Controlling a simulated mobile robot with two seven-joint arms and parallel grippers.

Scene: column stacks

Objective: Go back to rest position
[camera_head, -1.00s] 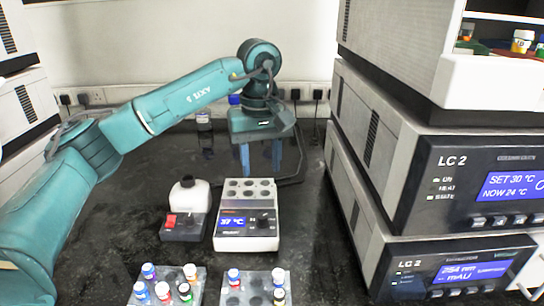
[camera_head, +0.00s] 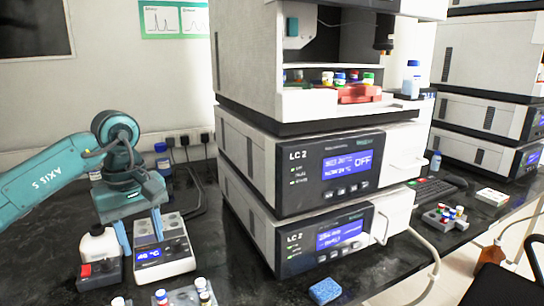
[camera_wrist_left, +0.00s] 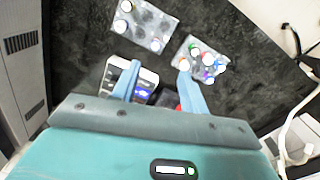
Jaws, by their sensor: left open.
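My left gripper (camera_head: 142,233) is open and empty, with its two blue fingers pointing down at the left of the head view. They overlap the white heater block (camera_head: 170,262) and the space beside it; the exact height above the bench is hard to judge. In the left wrist view the open fingers (camera_wrist_left: 158,78) also show with nothing between them. The heater block (camera_wrist_left: 146,79) lies partly behind the left-hand finger there. My right gripper is in neither view.
A white bottle (camera_head: 98,246) stands left of the heater. Vial racks (camera_wrist_left: 150,40) lie on the bench. Stacked LC 2 units (camera_head: 262,172) stand right of the arm. A blue sponge (camera_head: 325,291) lies in front. Another rack (camera_head: 434,220) is at the right.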

